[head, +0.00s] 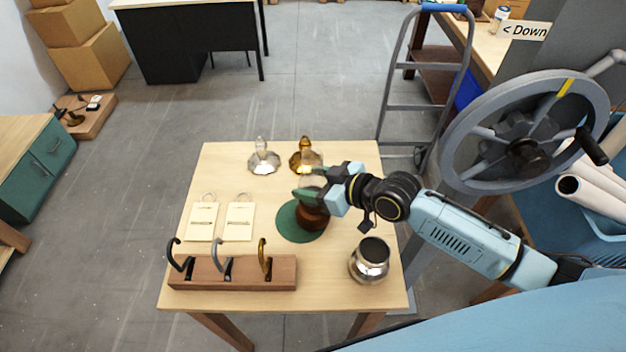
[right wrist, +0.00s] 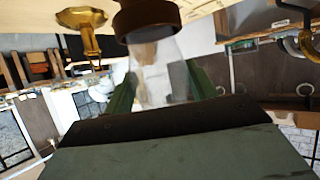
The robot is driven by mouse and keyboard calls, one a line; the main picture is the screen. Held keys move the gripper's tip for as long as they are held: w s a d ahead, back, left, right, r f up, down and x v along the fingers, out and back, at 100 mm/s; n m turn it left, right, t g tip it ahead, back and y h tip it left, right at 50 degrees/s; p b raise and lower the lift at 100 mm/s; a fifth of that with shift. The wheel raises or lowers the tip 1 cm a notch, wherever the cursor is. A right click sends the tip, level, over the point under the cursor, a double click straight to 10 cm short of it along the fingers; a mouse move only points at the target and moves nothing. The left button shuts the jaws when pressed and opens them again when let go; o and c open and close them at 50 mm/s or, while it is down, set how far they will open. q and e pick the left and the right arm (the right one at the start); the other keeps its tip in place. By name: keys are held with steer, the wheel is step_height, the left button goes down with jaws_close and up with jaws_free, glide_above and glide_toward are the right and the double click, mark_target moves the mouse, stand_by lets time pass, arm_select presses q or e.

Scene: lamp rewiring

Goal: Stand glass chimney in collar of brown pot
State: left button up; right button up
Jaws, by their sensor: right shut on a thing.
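The brown pot (head: 312,216) stands upright on a round green mat (head: 290,226) on the wooden table. It also shows at the top of the right wrist view (right wrist: 147,20). My right gripper (head: 318,187) is over the pot, its green fingers shut on the clear glass chimney (right wrist: 160,76). In the right wrist view the chimney's end overlaps the pot's rim. I cannot tell whether it sits inside the collar or just above it. In the head view the fingers and arm hide much of the chimney. My left gripper is out of view.
A silver, glass-topped piece (head: 263,160) and an amber one (head: 305,158) stand behind the pot. A silver pot (head: 370,260) stands front right. Two cream tags (head: 202,222) lie left. A wooden rack (head: 235,275) with hooks is at the front.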

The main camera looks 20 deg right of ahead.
steer(key=o, duration=1.1)
steer(key=shift+v, duration=6.75)
